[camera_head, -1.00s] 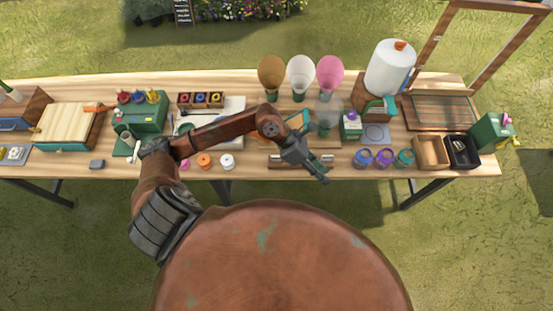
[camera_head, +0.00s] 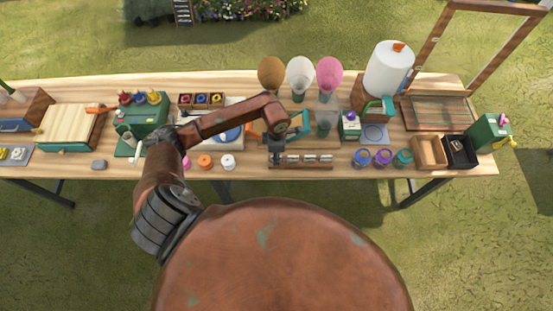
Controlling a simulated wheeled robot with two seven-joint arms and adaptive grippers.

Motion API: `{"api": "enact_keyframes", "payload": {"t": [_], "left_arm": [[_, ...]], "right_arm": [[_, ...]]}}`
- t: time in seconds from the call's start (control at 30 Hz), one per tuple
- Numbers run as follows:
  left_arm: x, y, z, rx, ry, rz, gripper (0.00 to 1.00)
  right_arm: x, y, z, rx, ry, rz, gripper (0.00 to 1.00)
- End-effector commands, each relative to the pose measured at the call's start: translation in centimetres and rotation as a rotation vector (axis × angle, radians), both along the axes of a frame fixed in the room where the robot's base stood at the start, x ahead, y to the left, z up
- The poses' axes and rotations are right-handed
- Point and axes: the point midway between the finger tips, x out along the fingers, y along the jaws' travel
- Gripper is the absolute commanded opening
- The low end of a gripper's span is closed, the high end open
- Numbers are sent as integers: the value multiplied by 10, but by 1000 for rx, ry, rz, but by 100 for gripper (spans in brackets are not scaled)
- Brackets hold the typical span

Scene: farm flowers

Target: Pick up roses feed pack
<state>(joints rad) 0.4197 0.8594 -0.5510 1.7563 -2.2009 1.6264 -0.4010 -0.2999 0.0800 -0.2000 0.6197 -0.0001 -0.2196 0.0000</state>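My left gripper (camera_head: 277,159) points down at the left end of a low wooden rack (camera_head: 300,166) near the table's front edge. The rack holds a row of several small whitish pieces (camera_head: 309,158). The gripper's fingers are dark and small, and I cannot tell whether they are open or shut, or whether they touch a piece. No label can be read, so I cannot tell which thing is the roses feed pack. My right gripper is not in view.
Purple, blue and teal jars (camera_head: 383,158) stand right of the rack. Orange and white spools (camera_head: 205,161) lie left of it. A small green box (camera_head: 349,125) stands behind the jars. The table's front edge is close.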

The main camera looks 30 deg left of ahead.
Motion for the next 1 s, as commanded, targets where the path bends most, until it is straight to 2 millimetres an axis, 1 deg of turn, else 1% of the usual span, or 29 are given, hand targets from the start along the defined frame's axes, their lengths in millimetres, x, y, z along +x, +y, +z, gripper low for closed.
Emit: {"api": "enact_keyframes", "payload": {"t": [0.1,0.33,0.73,1.0], "left_arm": [[0,0,-8,-1,1,-1,28],[0,0,-9,0,0,-1,27],[0,0,-9,-1,-1,-1,0],[0,0,-8,-1,-1,-1,0]], "right_arm": [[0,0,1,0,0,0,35],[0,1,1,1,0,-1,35],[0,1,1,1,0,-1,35],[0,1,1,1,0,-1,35]]}}
